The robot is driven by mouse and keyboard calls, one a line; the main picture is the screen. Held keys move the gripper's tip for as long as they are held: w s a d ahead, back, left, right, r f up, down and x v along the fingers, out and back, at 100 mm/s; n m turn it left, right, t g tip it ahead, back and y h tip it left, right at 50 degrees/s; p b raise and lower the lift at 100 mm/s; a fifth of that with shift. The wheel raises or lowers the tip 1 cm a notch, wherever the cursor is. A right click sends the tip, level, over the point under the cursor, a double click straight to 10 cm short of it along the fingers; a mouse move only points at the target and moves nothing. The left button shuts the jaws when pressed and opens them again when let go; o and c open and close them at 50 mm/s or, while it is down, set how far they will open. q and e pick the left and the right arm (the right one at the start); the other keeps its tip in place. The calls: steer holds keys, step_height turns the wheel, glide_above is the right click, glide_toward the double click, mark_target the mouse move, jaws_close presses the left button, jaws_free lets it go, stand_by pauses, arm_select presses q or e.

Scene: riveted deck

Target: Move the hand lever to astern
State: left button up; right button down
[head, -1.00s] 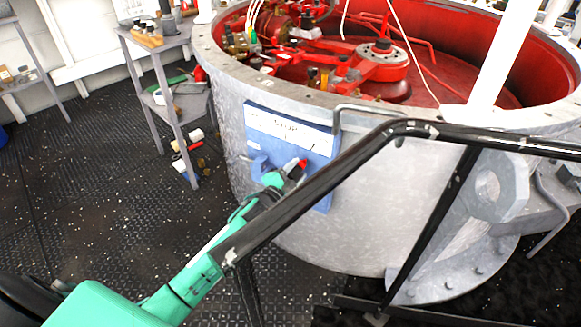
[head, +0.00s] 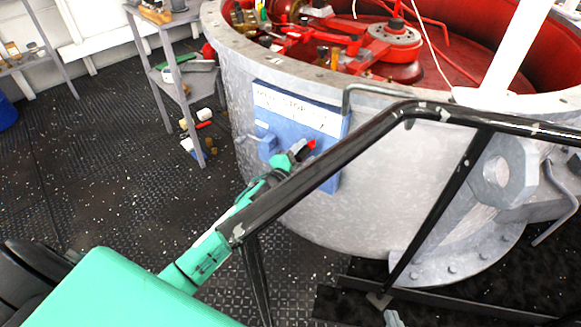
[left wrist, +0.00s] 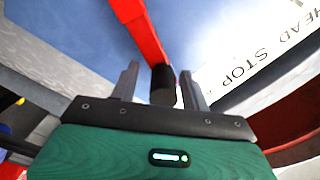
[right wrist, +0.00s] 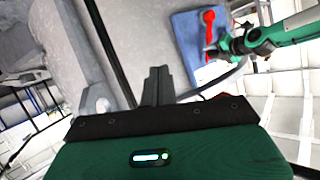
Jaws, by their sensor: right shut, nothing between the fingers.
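The hand lever is red with a black grip. It sits on a blue panel (head: 325,180) fixed to the grey drum, under a white label strip (head: 290,106). Part of the lever's red (head: 311,144) shows beside my left gripper (head: 296,152). In the left wrist view the lever's black grip (left wrist: 163,85) lies between the two spread fingers of my left gripper (left wrist: 160,88), with gaps showing. The label there reads "HEAD STOP", cut off. My right gripper (right wrist: 156,86) is shut and empty, away from the panel. The right wrist view also shows the red lever (right wrist: 209,22).
A black handrail (head: 330,162) crosses in front of the drum (head: 300,220), over my left arm. A small grey table (head: 180,95) stands left, with loose items on the floor beside it. Red machinery (head: 395,42) fills the open drum.

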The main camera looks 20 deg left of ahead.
arm_select(q)
steer(key=s+a+p, duration=0.1)
steer(key=s+a, duration=0.1)
steer(key=s, duration=1.1)
arm_select(e)
steer(key=d, duration=0.1)
steer(key=d+g+h, duration=0.1)
steer(key=g, duration=0.1)
steer(key=shift+s+d+f+h, duration=0.2)
steer(key=shift+d+f+h, duration=0.1)
steer(key=shift+d, duration=0.1)
arm_select(q)
steer(key=shift+a, duration=0.1)
arm_select(e)
steer(key=shift+r, duration=0.1)
steer(key=shift+s, duration=0.1)
